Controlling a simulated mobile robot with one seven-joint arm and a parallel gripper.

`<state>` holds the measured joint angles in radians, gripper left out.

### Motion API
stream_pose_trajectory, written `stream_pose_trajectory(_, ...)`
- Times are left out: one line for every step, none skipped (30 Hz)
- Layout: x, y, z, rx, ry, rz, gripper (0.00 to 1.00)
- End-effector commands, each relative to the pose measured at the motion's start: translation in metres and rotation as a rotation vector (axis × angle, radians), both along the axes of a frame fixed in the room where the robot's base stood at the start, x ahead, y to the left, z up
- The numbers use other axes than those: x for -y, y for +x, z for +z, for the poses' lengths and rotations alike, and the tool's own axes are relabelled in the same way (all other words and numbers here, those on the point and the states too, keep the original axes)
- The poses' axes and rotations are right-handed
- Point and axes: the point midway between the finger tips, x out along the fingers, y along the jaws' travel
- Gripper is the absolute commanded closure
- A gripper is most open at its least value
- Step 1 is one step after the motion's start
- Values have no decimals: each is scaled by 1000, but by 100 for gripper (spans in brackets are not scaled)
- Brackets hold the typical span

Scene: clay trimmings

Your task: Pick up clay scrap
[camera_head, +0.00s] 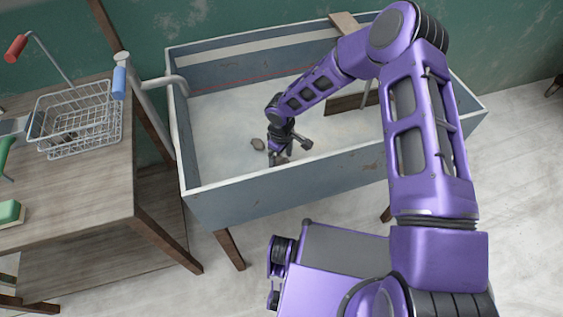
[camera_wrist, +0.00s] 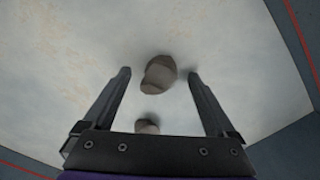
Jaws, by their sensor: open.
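A grey-brown clay scrap (camera_wrist: 160,72) lies on the pale trough floor, level with and between my fingertips in the wrist view. It appears as one lump or two touching lumps; I cannot tell which. A second scrap (camera_wrist: 147,125) shows nearer the palm, partly hidden by the palm bar. My gripper is open, pointing down inside the trough, with both fingers apart from the scrap in the wrist view (camera_wrist: 159,74).
The trough (camera_head: 250,182) has raised blue-grey walls around a pale floor. A wooden board (camera_head: 345,101) is at its right side.

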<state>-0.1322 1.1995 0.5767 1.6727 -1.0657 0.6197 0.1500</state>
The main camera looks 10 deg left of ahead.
Motion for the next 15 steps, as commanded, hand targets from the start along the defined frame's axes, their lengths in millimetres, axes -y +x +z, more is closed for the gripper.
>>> stream_pose_trajectory(0, 0, 0, 0, 0, 0, 9)
stream_pose_trajectory(0, 0, 0, 0, 0, 0, 9)
stream_pose_trajectory(0, 0, 0, 0, 0, 0, 9)
stream_pose_trajectory(0, 0, 0, 0, 0, 0, 14)
stream_pose_trajectory(0, 0, 0, 0, 0, 0, 19)
stream_pose_trajectory(0, 0, 0, 0, 0, 0, 27)
stream_pose_trajectory(0, 0, 0, 0, 0, 0, 32)
stream_pose_trajectory(0, 0, 0, 0, 0, 0, 38)
stream_pose_trajectory(0, 0, 0, 0, 0, 0, 45)
stream_pose_trajectory(0, 0, 0, 0, 0, 0, 50)
stream_pose_trajectory(0, 0, 0, 0, 0, 0, 55)
stream_pose_trajectory(0, 0, 1, 0, 0, 0, 63)
stream_pose_trajectory(0, 0, 1, 0, 0, 0, 68)
stream_pose_trajectory(0, 0, 1, 0, 0, 0, 74)
stream_pose_trajectory(0, 0, 1, 0, 0, 0, 81)
